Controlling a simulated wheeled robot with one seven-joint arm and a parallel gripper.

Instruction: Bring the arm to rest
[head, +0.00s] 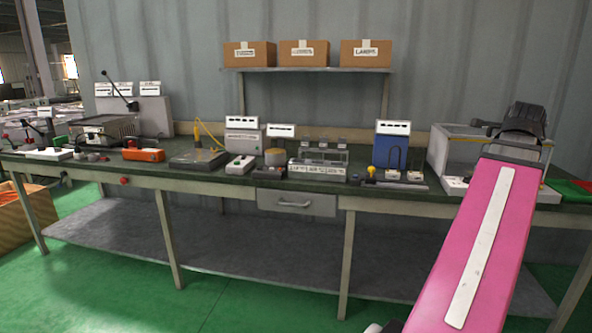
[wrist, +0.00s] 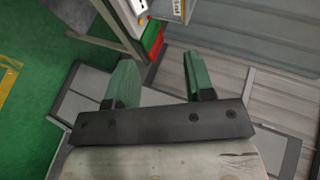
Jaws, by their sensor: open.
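My pink arm link with a white strip rises at the right of the head view, in front of the workbench (head: 232,180). The dark wrist end is at its top, near the back right of the bench. In the wrist view my gripper (wrist: 160,80) shows two green fingers spread wide apart on a black bar. Nothing is between the fingers. Below them are grey floor panels, a ribbed grey surface and green floor. The fingertips touch nothing that I can see.
A grey box (head: 455,155) stands on the bench close to my arm. Several devices line the benchtop. A shelf (head: 305,70) with cardboard boxes hangs above. A drawer (head: 296,203) is closed. Green floor lies open at the front.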

